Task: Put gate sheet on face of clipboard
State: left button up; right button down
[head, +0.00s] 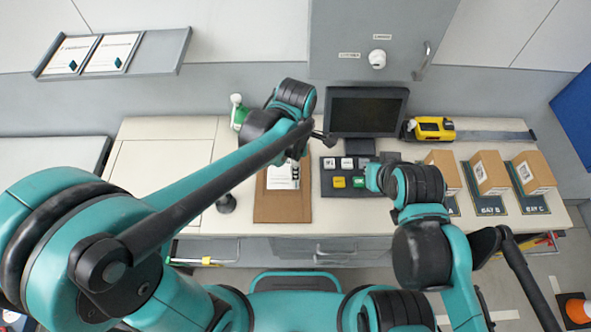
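A brown clipboard (283,213) lies on the bench left of the button pad. A white sheet (281,178) with dark print is over its upper part; I cannot tell whether it rests flat on the face. My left gripper (296,165) is at the sheet's upper right, partly hidden under my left arm; its finger opening cannot be made out. Two more white sheets, a left one (72,54) and a right one (111,53), sit in the grey wall rack (158,52). My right gripper (370,177) is by the right side of the button pad, mostly hidden by its wrist.
A monitor (367,109) stands behind the button pad (330,186). A yellow device (432,128) and several cardboard boxes (490,172) on bay mats are to the right. A green-and-white bottle (238,113) stands behind my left arm. The bench's left part (160,157) is clear.

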pick_arm(q)
jog(key=shift+r, duration=0.5)
jog(key=s+a+r+m+t, duration=0.2)
jog(key=a+r+m+t, duration=0.1)
jog(key=a+m, duration=0.6)
jog(key=s+a+r+m+t, duration=0.3)
jog(key=a+m+t, duration=0.1)
jog(key=a+m, duration=0.4)
jog(key=shift+a+m, duration=0.4)
jog(key=shift+m, duration=0.1)
jog(key=shift+s, duration=0.1)
